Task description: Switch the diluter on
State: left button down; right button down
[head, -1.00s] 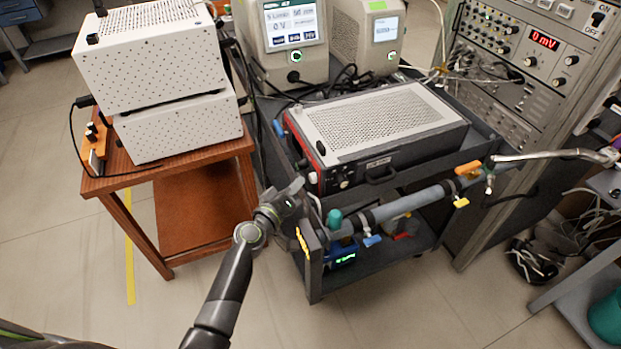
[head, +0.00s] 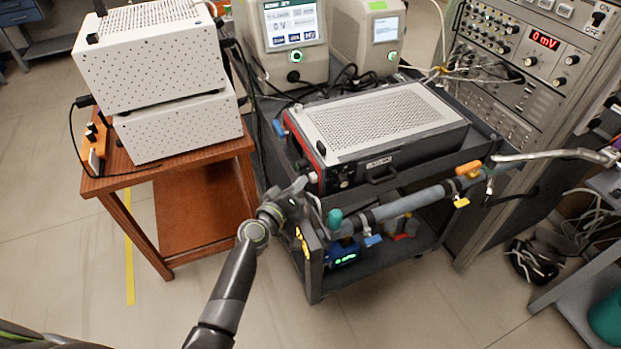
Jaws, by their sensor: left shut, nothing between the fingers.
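A wide dark box with a perforated grey top (head: 385,115) and a red edge on its left lies on the dark cart. It may be the diluter; its label is too small to read. Its front panel (head: 378,171) faces me, with a round knob or button (head: 344,183) near the left corner and a handle (head: 382,177). My left gripper (head: 303,185) is shut and empty, just left of that front left corner. I cannot tell whether it touches the box. My right gripper is not in view.
The cart (head: 314,285) carries a grey pipe (head: 405,202) with coloured valves along its front. Two white perforated boxes (head: 150,60) stand on a wooden table (head: 190,158) at left. Two screen instruments (head: 285,45) stand behind. An instrument rack (head: 535,75) is at right.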

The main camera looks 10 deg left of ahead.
pick_arm(q)
jog(key=shift+w+d+r, duration=0.25)
jog(key=shift+d+r, duration=0.15)
jog(key=shift+r, duration=0.05)
dwell(1.5)
jog(key=shift+a+f+b, duration=0.1)
jog(key=shift+b, duration=0.2)
dwell(0.7)
jog(key=shift+s+a+f, duration=0.2)
jog(key=shift+s+a, duration=0.4)
jog(key=shift+a, duration=0.25)
jog(key=shift+s+a+f, duration=0.15)
jog(key=shift+s+a, duration=0.45)
jog(key=shift+a, duration=0.2)
jog(key=shift+f, duration=0.1)
